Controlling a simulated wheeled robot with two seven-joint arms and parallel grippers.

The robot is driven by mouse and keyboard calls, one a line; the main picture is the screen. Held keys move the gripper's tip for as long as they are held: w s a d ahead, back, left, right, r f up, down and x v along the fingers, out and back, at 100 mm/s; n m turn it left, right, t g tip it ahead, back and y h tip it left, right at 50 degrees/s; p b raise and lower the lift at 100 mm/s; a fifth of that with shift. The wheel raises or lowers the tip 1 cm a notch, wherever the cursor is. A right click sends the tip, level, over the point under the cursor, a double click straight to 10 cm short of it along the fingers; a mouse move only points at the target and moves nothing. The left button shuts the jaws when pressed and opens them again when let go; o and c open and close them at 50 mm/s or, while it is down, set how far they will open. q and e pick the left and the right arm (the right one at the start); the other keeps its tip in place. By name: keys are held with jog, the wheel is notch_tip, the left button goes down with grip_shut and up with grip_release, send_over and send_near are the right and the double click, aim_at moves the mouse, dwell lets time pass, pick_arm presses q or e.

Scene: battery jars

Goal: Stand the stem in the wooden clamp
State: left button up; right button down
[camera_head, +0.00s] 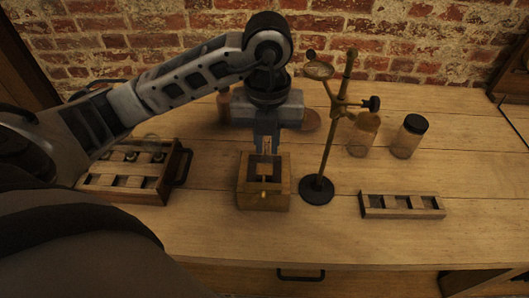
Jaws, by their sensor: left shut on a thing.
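The wooden clamp (281,200) is a small block-like box on the table, in the middle of the head view, with a dark opening on top. My left gripper (266,140) points down just behind and above the clamp. It is shut on the stem (266,146), a thin pale piece that shows only in part between the fingers. I cannot tell whether the stem's lower end touches the clamp or is inside it. My right gripper is not in view.
A metal stand (317,190) with a tall rod rises close right of the clamp. A slotted wooden rack (402,213) lies at the right, with a black-lidded jar (407,143) and another jar (361,140) behind. A handled wooden tray (125,196) is at the left. The front table is clear.

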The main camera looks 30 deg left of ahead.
aim_at(264, 156)
pick_arm(q)
jog(key=f, duration=0.3)
jog(key=shift+w+a+f+p, duration=0.1)
jog(key=shift+a+f+p, duration=0.05)
jog(key=shift+a+p, duration=0.2)
jog(key=shift+f, duration=0.35)
jog(key=shift+f, duration=0.15)
jog(key=o, duration=0.8)
